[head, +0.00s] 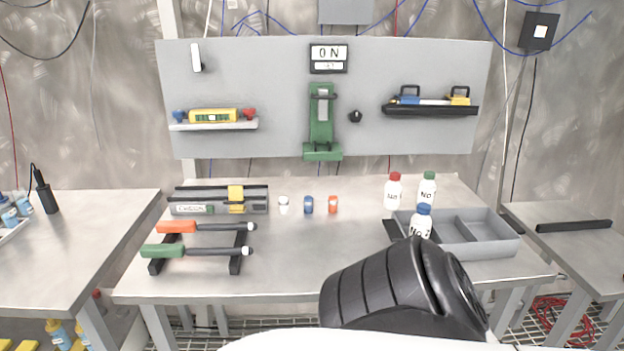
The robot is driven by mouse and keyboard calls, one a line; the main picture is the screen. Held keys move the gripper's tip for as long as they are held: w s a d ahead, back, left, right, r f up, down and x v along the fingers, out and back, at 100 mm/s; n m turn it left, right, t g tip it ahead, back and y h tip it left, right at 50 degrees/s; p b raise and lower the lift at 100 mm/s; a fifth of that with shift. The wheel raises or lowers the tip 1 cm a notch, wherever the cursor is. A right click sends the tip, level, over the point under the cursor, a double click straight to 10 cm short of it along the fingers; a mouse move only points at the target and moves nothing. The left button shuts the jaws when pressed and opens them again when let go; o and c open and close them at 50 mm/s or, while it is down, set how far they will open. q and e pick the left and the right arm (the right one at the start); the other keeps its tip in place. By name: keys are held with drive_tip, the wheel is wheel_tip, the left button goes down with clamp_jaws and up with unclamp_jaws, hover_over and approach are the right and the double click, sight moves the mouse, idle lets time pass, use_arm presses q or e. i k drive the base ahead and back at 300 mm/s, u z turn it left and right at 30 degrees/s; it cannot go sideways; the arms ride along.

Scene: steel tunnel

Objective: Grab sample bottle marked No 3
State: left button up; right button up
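Three white sample bottles stand at the right of the steel table: a red-capped bottle (393,194), a green-capped bottle (428,190) behind the tray's left end, and a blue-capped bottle (421,224) nearer me. Their labels read "No", but I cannot make out any number. The blue-capped bottle overlaps the tray's left part, and its lower end is hidden by a black link of my arm. I cannot tell whether it stands in the tray or in front of it. Neither gripper shows in the head view.
A grey divided tray (487,249) sits at the table's right. Small white (284,205), blue (308,205) and orange (333,204) containers stand mid-table. Orange-handled (176,227) and green-handled (162,251) tools rest on a black rack at left.

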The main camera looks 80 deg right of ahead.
sight(426, 188)
drive_tip(key=k, duration=0.9)
drive_tip(key=z, duration=0.45)
